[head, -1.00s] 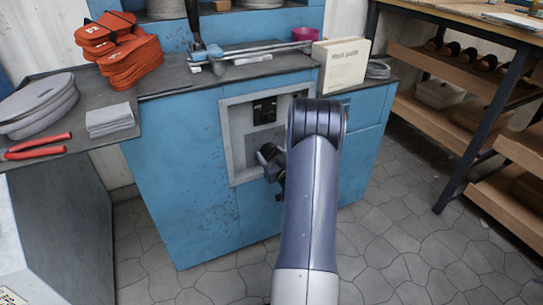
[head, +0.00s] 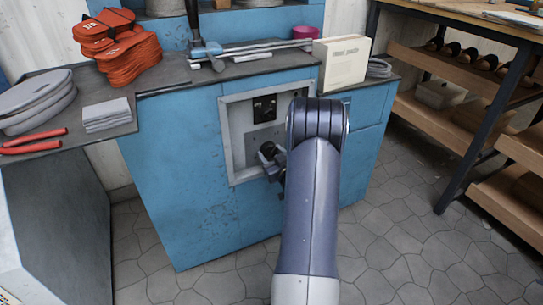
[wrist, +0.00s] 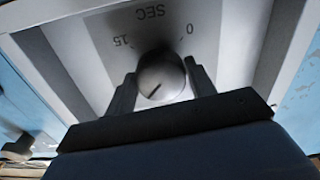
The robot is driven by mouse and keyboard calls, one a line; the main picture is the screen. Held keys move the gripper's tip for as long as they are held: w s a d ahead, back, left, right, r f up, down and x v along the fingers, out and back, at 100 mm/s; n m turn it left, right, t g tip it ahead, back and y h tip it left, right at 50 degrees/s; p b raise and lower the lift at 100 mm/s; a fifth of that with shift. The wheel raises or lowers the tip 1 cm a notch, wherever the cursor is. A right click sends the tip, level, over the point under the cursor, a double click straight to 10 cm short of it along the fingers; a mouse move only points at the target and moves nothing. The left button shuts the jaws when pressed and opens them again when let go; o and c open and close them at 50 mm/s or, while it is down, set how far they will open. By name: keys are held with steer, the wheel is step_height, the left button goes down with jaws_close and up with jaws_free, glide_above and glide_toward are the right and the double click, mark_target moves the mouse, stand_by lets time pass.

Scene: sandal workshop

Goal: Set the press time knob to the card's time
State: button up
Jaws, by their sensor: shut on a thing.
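The press time knob (wrist: 161,76) is a round grey knob with a dark line pointing to the lower left in the wrist view. The panel around it (wrist: 98,32) shows "SEC", "15" and "0", upside down. My gripper (wrist: 161,86) has one dark finger on each side of the knob and is shut on it. In the head view my gripper (head: 271,162) is at the panel (head: 236,130) on the blue press cabinet's front, partly behind my arm. The knob is hidden there. I cannot make out a time card in either view.
Red-handled pliers (head: 35,141) lie at left. A shelf rack (head: 458,135) stands at right. The stone floor between is clear.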

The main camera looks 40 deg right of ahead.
steer(key=o, duration=1)
steer(key=p+v, duration=0.2)
steer(key=v, duration=0.8)
steer(key=shift+s+a, duration=0.15)
steer(key=shift+s, duration=0.2)
steer(key=b+x, duration=0.2)
steer(key=x, duration=0.9)
steer(key=shift+f, duration=0.1)
steer(key=shift+s+r+p, duration=0.1)
steer(key=shift+r+p, duration=0.15)
steer(key=shift+p, duration=0.25)
steer(key=shift+f+m+p, duration=0.1)
steer(key=shift+m+p, duration=0.3)
steer(key=shift+m, duration=0.2)
steer(key=shift+f, duration=0.15)
